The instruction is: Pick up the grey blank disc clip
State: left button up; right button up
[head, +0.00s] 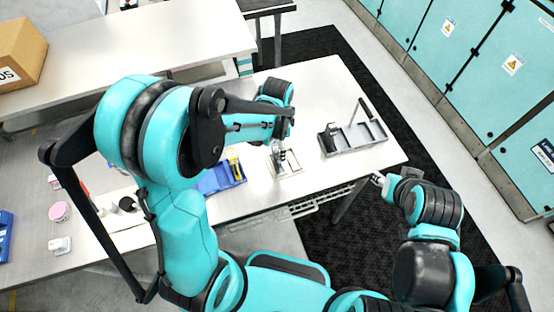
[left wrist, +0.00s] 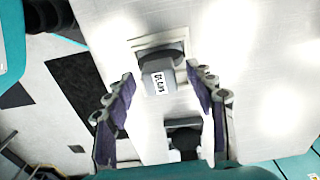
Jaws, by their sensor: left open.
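A grey block-like piece with a white printed label (left wrist: 158,78) sits in a pale frame on the table in the left wrist view; I take it for the grey disc clip, but cannot be sure. My left gripper (left wrist: 160,100) is open, with one finger on each side of the piece and gaps between. In the head view my left gripper (head: 281,152) points down over a small pale tray (head: 291,170). The piece itself is too small to make out there. My right gripper (head: 378,180) is beyond the table's front edge, away from the piece; its jaws are too small to read.
A grey tray (head: 362,140) with upright dark parts stands to the right. A blue bin (head: 213,181) with a yellow item is to the left. A cardboard box (head: 22,52) sits on the back table. White tabletop (head: 325,95) behind the trays is clear.

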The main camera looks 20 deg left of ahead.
pick_arm(q)
jog(key=shift+f, duration=0.6)
jog(key=shift+r, duration=0.1)
grip_shut()
jog(key=shift+r, duration=0.1)
